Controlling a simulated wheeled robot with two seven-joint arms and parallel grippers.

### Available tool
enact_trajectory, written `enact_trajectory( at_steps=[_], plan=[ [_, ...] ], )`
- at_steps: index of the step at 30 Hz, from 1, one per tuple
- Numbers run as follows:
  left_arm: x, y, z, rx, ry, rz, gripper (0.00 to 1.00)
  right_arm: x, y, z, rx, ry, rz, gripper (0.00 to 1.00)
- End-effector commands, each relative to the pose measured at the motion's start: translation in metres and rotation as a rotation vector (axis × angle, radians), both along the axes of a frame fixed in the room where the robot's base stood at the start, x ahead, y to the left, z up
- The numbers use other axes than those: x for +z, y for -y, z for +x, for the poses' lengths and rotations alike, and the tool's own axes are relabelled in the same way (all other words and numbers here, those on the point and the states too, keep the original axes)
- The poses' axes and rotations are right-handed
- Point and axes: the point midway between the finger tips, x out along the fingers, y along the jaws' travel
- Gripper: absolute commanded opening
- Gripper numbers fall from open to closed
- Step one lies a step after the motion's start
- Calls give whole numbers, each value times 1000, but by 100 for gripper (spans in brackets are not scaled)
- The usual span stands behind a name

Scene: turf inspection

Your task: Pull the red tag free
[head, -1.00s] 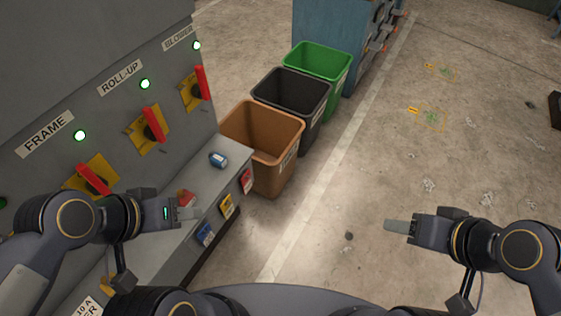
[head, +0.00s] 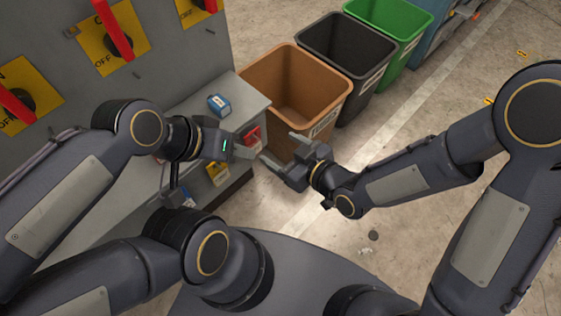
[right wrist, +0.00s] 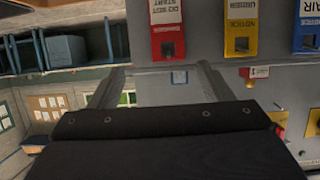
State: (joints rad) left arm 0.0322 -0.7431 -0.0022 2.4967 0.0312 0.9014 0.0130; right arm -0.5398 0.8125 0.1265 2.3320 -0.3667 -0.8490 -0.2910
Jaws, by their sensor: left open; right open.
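The red tag (head: 253,135) hangs on the front of the grey ledge, near its right end, partly hidden by my left gripper in the head view. In the right wrist view the red tag (right wrist: 168,28) has white lettering and shows above the gap between my right gripper's fingers. My right gripper (head: 284,153) is open and empty, its fingers toward the tag but apart from it; the fingers also show in the right wrist view (right wrist: 163,78). My left gripper (head: 243,150) is open in front of the ledge, beside the tag.
A yellow tag (head: 217,173) and a blue tag (right wrist: 307,25) hang along the same ledge. A blue-and-white object (head: 219,105) lies on top. Brown (head: 300,85), black (head: 350,50) and green (head: 395,18) bins stand close by. Floor at right is open.

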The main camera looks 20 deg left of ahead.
Motion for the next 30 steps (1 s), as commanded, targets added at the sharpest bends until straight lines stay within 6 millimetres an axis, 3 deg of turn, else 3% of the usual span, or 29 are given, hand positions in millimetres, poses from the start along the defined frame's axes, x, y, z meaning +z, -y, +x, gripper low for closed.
enact_trajectory(
  at_steps=[4, 18, 30],
  plan=[
    [-5, 0, 0, 0, 0, 0, 42, -11, -14, -6, 26, 9, 20, 73],
    [-8, 0, 0, 0, 0, 0, 42, -31, -69, 17, 23, 6, 20, 73],
    [-8, 0, 0, 0, 0, 0, 42, -34, -76, 21, 20, 6, 20, 73]
  ],
)
